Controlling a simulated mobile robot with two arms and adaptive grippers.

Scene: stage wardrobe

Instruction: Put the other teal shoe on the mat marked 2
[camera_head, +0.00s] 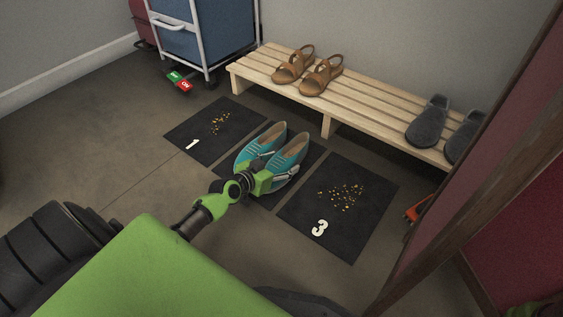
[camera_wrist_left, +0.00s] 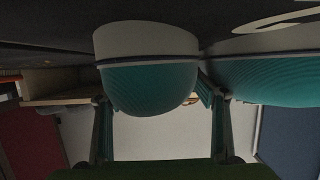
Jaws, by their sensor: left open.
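Two teal shoes stand side by side on the dark middle mat (camera_head: 314,155), between mats 1 and 3. The left shoe (camera_head: 257,143) and right shoe (camera_head: 290,149) have their near ends partly hidden by my left gripper (camera_head: 276,178). The gripper is low at the right shoe's near end, open. In the upside-down left wrist view, a teal rounded end with a pale sole (camera_wrist_left: 150,85) lies between the spread fingers; contact cannot be told. The other shoe (camera_wrist_left: 270,80) is to the right. The middle mat's number is hidden in the head view. My right gripper is not in view.
Mat 1 (camera_head: 190,130) and mat 3 (camera_head: 310,210) carry yellow specks and no shoes. A wooden bench (camera_head: 375,119) behind holds brown sandals (camera_head: 320,75) and grey slippers (camera_head: 428,122). A wooden-framed panel (camera_head: 470,150) stands at right. Floor left of mat 1 is clear.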

